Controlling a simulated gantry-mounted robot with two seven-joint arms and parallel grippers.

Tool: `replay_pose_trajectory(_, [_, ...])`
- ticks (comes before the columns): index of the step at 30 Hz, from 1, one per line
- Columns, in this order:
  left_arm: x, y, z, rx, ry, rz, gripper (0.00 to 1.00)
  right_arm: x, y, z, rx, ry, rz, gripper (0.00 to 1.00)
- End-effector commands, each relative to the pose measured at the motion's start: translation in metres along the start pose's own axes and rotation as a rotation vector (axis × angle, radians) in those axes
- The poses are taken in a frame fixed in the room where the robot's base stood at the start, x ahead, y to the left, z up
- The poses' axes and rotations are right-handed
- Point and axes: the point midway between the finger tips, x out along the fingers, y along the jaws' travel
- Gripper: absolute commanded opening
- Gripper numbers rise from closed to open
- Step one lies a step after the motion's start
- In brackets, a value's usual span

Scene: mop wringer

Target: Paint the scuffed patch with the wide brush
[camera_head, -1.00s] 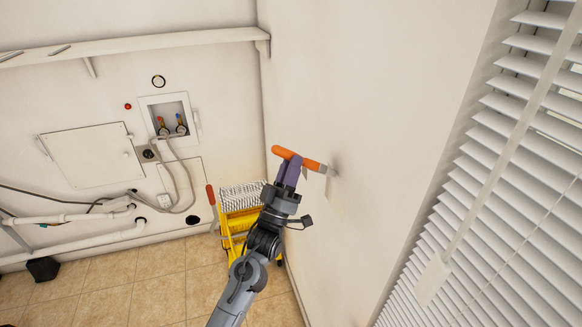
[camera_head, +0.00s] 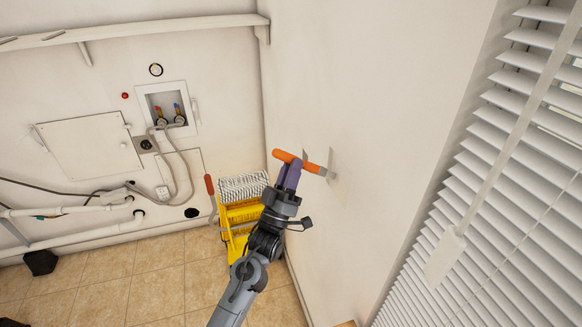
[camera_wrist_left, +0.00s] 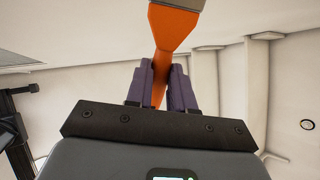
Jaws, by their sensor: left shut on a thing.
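My left gripper (camera_head: 290,175) is shut on the orange handle of the wide brush (camera_head: 312,166), beside the white side wall. The handle points right, and its grey head end (camera_head: 331,157) is at the wall. I cannot tell whether the bristles touch. A faint grey scuffed patch (camera_head: 333,175) shows beside the head, partly hidden by it. In the left wrist view the orange brush handle (camera_wrist_left: 174,30) runs between the purple fingers of the left gripper (camera_wrist_left: 160,78). The grey ferrule is cut off at the top edge and the bristles are out of frame. My right gripper is not in view.
A yellow mop wringer bucket (camera_head: 240,213) stands on the tiled floor in the corner below the gripper. White blinds (camera_head: 490,170) cover the window at right. The back wall carries a valve box (camera_head: 168,108), hoses and pipes (camera_head: 75,232). The side wall around the brush is clear.

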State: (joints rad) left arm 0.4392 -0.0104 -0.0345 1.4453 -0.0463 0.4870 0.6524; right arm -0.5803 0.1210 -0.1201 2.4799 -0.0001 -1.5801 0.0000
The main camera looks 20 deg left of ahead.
Motion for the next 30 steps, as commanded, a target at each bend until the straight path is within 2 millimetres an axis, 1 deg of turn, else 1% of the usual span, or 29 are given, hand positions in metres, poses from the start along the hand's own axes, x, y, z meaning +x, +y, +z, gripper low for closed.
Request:
replay_pose_trajectory(1, [-0.006, -0.003, 0.006, -0.002, -0.003, 0.000, 0.00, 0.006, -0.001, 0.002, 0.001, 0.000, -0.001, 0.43])
replay_pose_trajectory(3, [-0.010, -0.005, 0.008, -0.002, -0.003, 0.000, 0.00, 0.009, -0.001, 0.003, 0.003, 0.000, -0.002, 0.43])
replay_pose_trajectory(13, [-0.018, -0.010, 0.014, -0.001, -0.002, 0.000, 0.00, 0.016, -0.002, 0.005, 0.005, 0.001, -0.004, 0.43])
replay_pose_trajectory(24, [-0.039, -0.022, 0.030, -0.001, -0.001, 0.000, 0.00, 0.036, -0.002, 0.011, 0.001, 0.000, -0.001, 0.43])
replay_pose_trajectory(30, [-0.042, -0.025, 0.033, -0.001, 0.000, 0.000, 0.00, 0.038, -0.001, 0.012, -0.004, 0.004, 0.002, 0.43])
